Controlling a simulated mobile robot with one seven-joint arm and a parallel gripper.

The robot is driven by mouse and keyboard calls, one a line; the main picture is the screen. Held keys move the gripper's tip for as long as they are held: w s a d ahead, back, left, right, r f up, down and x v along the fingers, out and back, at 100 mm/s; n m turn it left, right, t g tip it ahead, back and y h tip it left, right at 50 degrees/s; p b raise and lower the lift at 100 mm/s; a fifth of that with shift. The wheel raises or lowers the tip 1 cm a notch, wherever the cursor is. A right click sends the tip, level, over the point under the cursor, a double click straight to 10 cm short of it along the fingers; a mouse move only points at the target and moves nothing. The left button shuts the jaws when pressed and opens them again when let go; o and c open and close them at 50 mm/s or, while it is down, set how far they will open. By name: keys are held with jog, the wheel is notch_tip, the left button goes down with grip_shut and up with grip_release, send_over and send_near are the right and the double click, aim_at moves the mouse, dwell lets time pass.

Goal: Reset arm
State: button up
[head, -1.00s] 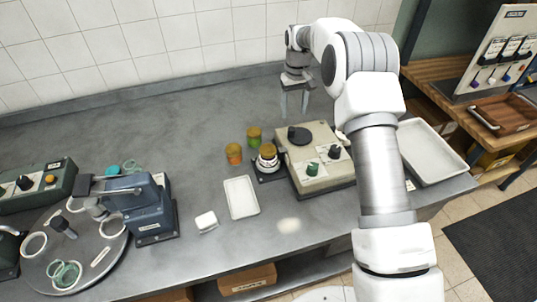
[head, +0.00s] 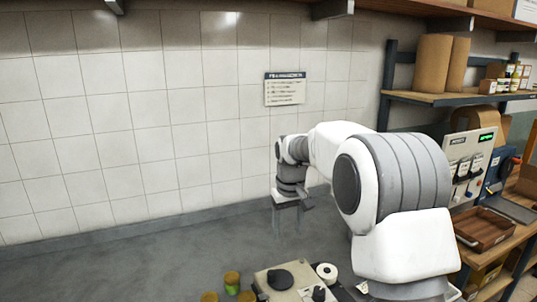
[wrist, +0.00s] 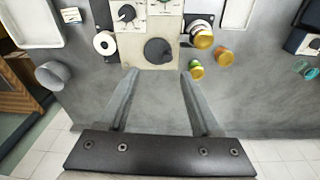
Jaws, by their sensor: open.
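My gripper (head: 288,220) hangs from the raised arm, pointing down above the back of the grey counter. In the wrist view my gripper (wrist: 158,85) shows two fingers spread apart with nothing between them. Beyond the fingertips is the beige machine (wrist: 147,20) with dark knobs; the fingers appear clear of it. The same beige machine shows at the bottom of the head view (head: 295,293), partly cut off by the frame edge.
A white ring-shaped roll (head: 327,272) sits by the machine. A tiled wall (head: 150,120) rises behind the counter; a wooden shelf (head: 450,98) stands at right.

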jog(key=s+d+r+m+t, duration=0.1)
jog(key=s+d+r, duration=0.3)
jog(key=s+r, duration=0.45)
jog(key=s+d+m+t, duration=0.1)
jog(key=s+d, duration=0.1)
jog(key=s, duration=1)
jog(key=s+d+m+t, duration=0.1)
jog(key=s+d+t, duration=0.1)
jog(key=s, duration=1.1)
jog(key=shift+s+d+f+m, duration=0.15)
jog(key=shift+d+f+m, duration=0.15)
jog(key=shift+d, duration=0.2)
